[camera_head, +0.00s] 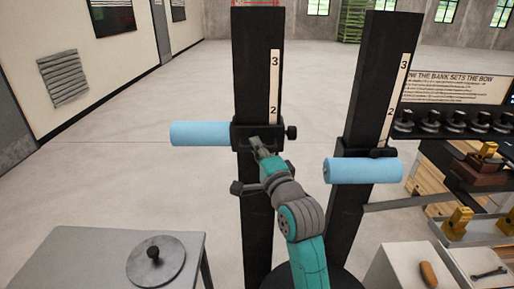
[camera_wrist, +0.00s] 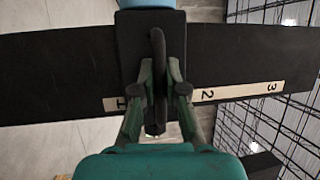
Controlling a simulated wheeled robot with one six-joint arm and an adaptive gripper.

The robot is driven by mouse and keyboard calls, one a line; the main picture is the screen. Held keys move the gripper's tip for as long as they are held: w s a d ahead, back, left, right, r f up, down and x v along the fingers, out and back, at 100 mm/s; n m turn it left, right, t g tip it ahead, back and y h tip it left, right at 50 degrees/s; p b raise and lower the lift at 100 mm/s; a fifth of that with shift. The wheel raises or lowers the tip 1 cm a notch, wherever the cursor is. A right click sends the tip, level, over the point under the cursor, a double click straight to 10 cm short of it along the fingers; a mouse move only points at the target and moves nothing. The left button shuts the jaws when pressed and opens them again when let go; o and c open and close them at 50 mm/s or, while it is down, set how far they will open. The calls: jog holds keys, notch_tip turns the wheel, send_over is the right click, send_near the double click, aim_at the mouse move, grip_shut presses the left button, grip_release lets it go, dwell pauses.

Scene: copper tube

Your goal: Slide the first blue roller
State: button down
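One blue roller (camera_head: 200,133) sticks out to the left from a black sliding bracket on the left black post (camera_head: 257,60). A second blue roller (camera_head: 375,171) sits lower, on the right post (camera_head: 376,75). My gripper (camera_head: 259,146) is at the left post's bracket, just below the scale mark 2. In the wrist view, my gripper's fingers (camera_wrist: 161,72) stand close on either side of a dark upright handle (camera_wrist: 157,42) on the bracket (camera_wrist: 130,45). I cannot tell whether they press on it. A blue roller end (camera_wrist: 147,4) shows at the top edge.
A grey table with a round knobbed disc (camera_head: 156,260) stands at the lower left. A rack of dark weights (camera_head: 455,122) and yellow parts are at the right. White blocks with a tool (camera_head: 489,273) are at the lower right. The floor to the left is clear.

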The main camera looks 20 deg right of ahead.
notch_tip(320, 180, up, 21)
jog(key=shift+f, duration=0.2)
dwell(0.4)
jog(key=c, duration=1.2)
grip_release()
jog(key=shift+f, duration=0.15)
jog(key=v, duration=1.2)
